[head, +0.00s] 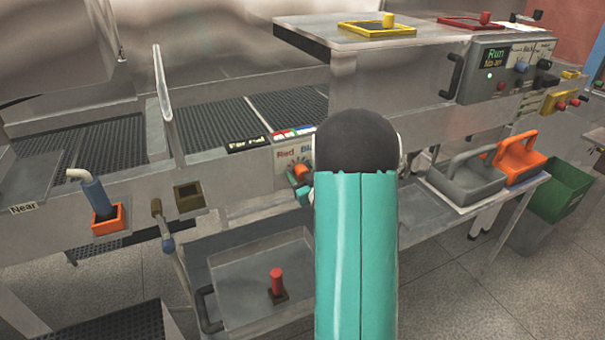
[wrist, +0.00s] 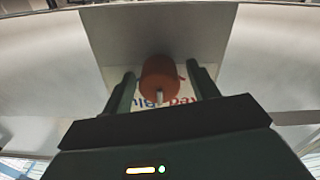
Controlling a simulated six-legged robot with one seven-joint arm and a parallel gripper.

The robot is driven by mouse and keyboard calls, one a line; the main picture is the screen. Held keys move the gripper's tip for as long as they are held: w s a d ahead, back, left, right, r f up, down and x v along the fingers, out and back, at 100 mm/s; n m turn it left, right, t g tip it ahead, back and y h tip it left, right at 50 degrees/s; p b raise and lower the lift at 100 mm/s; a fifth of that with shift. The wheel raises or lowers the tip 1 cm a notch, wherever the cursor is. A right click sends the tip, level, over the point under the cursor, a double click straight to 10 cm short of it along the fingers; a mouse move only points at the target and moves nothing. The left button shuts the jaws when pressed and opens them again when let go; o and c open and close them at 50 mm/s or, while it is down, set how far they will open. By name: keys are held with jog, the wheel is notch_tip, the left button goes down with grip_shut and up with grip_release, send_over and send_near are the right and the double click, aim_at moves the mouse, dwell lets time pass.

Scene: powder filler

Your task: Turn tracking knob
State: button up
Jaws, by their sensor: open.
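The orange knob (head: 300,171) sits on a pale panel with "Red" and "Blue" lettering on the front of the machine. In the wrist view the knob (wrist: 159,80) is a round orange body with a pale pointer, and the lettering shows partly behind it. My gripper (wrist: 160,84) is open, with one finger on each side of the knob and a gap showing on both sides. In the head view my teal arm hides most of my gripper (head: 305,192) and part of the panel; a fingertip shows just below the knob.
A blue handle (head: 94,196) in an orange base stands at the left. A red peg (head: 277,280) stands on the lower tray. A control box (head: 502,68) with a "Run" display is at upper right. Grey (head: 466,180) and orange (head: 520,158) scoops rest on the right shelf beside a green bin (head: 562,190).

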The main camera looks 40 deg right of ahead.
jog(key=shift+c, duration=0.2)
jog(key=c, duration=0.9)
jog(key=shift+c, duration=0.2)
jog(key=shift+w+n, duration=0.1)
jog(key=shift+n, duration=0.3)
jog(key=n, duration=0.5)
jog(key=shift+a+f+n, duration=0.1)
jog(key=shift+f+n, duration=0.05)
jog(key=shift+n, duration=0.15)
jog(key=n, duration=0.5)
jog(key=shift+n, duration=0.3)
